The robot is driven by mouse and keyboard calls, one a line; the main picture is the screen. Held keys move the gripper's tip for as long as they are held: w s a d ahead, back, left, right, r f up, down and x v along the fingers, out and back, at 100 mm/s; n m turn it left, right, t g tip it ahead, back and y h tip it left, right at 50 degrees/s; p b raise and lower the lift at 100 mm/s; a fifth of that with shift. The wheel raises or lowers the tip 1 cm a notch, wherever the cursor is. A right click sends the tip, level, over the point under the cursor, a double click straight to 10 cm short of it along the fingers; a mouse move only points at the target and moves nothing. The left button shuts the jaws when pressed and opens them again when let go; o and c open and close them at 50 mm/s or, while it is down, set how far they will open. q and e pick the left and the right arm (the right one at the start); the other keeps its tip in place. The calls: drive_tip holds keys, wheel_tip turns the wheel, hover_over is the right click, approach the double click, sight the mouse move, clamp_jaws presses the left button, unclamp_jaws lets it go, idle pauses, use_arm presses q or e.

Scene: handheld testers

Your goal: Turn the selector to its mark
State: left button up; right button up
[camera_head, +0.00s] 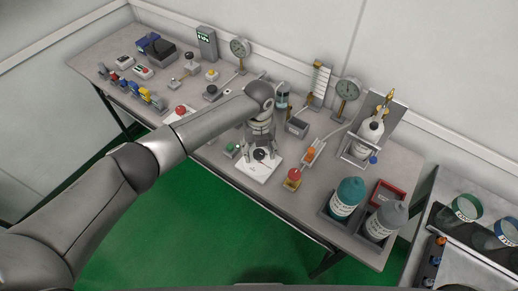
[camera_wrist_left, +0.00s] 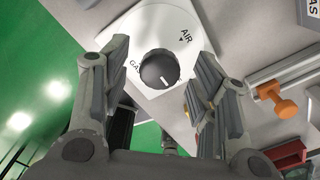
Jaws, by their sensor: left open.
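The selector is a round black knob (camera_wrist_left: 159,68) on a white plate (camera_wrist_left: 150,22), lettered AIR at the upper right and GAS at the left in the left wrist view. A short white line shows on the lower right part of the knob's face, away from both labels. In the head view the plate (camera_head: 257,172) lies near the table's front edge. My left gripper (camera_head: 261,146) points down over the knob. Its open fingers stand on either side of the knob in the wrist view; I cannot tell any contact. My right gripper is not in view.
A green button (camera_head: 232,150) is left of the plate, and a yellow-based red button (camera_head: 293,177) is to its right. An orange-handled valve (camera_head: 311,153) lies behind. Teal (camera_head: 347,197) and grey bottles (camera_head: 385,219) stand farther right. Gauges line the back.

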sight(259, 153)
use_arm(q)
wheel_tip(259, 153, up, 12)
idle(0.6)
idle(0.4)
